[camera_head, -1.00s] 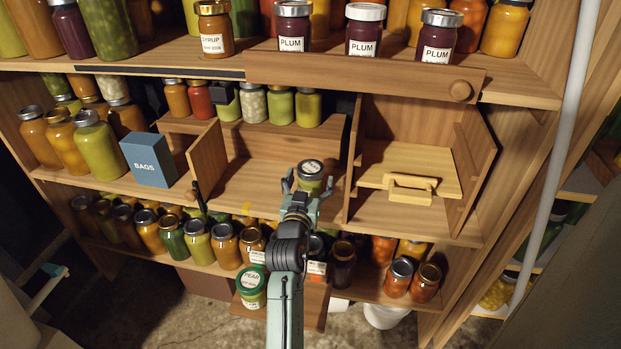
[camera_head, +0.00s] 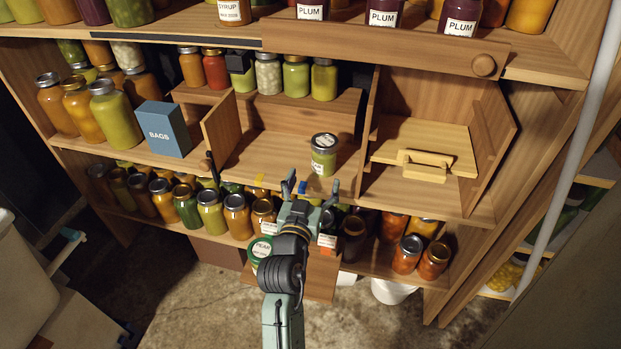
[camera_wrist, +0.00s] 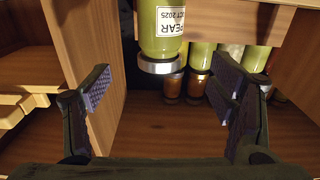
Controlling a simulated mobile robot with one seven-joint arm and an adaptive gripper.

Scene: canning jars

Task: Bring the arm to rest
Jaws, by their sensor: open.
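My gripper (camera_head: 311,186) is open and empty, in front of and below a green jar with a grey lid (camera_head: 323,155). That jar stands upright on the middle shelf's open cubby, apart from the fingers. In the wrist view my gripper (camera_wrist: 164,92) has its two fingers spread wide with nothing between the pads. The jar (camera_wrist: 161,35) shows there upside down, beyond the fingers at the top, with a label reading PEAR OCT 2025.
A small open door (camera_head: 221,133) and a blue BAGS box (camera_head: 163,130) are left. Jars line the lower shelf (camera_head: 210,212) beside my arm.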

